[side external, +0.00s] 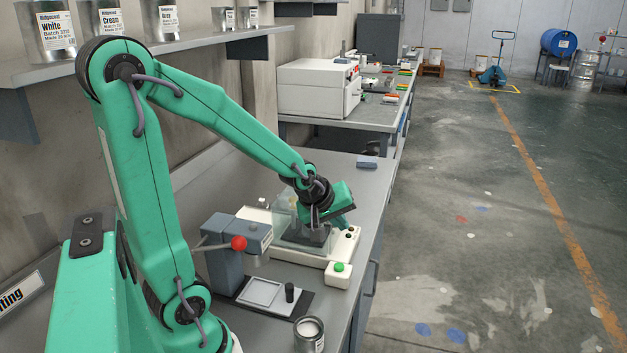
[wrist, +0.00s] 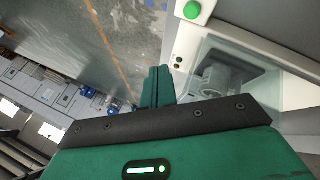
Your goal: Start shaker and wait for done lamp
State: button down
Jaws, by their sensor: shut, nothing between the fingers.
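The shaker (side external: 312,252) is a white base on the bench with a clear cover (side external: 290,222) over a dark plate. In the wrist view, the clear cover (wrist: 208,52) shows a grey clamp-like part on the plate. A white box with a green button (side external: 338,267) sits at the shaker's front; the button also shows in the wrist view (wrist: 193,10). Two small dark lamps (wrist: 179,61) sit on the shaker's base; neither looks lit. My gripper (side external: 346,226) is shut and empty, above the shaker's right end and apart from the button. Its fingers show in the wrist view (wrist: 157,82).
A grey device with a red-knobbed lever (side external: 238,243) stands left of the shaker. An open can (side external: 309,335) and a tray (side external: 262,293) are in front. A small grey block (side external: 367,162) lies behind. Paint cans line the shelf (side external: 200,50) above.

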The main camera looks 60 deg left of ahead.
aim_at(338, 267)
jog(key=shift+f, duration=0.1)
dwell(0.3)
jog(key=shift+f, duration=4.3)
